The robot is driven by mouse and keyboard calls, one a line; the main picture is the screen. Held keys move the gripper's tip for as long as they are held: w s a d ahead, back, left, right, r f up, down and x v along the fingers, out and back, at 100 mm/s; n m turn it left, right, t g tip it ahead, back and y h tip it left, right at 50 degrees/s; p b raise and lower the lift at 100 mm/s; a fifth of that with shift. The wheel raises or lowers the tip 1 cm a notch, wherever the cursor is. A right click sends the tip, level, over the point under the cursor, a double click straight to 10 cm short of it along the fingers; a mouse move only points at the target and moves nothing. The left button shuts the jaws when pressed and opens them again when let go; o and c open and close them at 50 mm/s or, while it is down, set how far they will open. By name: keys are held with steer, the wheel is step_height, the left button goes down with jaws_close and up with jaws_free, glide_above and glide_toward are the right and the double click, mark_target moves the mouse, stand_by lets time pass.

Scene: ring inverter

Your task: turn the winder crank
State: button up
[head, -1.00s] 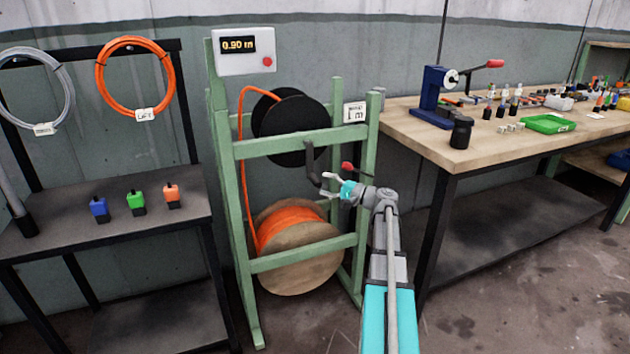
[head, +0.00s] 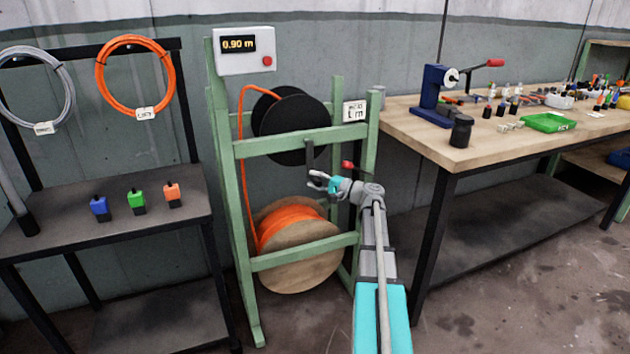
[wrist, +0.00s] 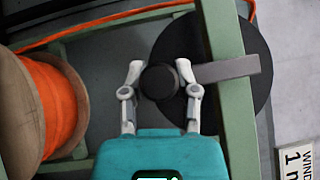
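The winder crank is a dark arm (head: 309,153) on the front of the green frame, hanging down from the upper rail. In the wrist view the crank arm (wrist: 226,69) runs sideways to a black round handle (wrist: 160,82). My gripper (head: 314,180) is at the lower end of the crank. In the wrist view its two fingers (wrist: 160,72) stand apart on either side of the handle and look open. Whether they touch it is hard to tell. The handle is mostly hidden by the fingers in the head view.
A black reel (head: 290,117) and an orange cable spool (head: 297,262) sit in the frame (head: 240,200). A display box (head: 245,50) above reads 0.90 m. A red-knobbed lever (head: 347,165) is close behind my wrist. A workbench (head: 480,147) stands to the right, a dark shelf (head: 60,210) to the left.

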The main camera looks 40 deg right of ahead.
jaws_close()
steer(key=shift+d, duration=0.1)
steer(key=shift+a+t, duration=0.2)
steer(key=shift+t, duration=0.1)
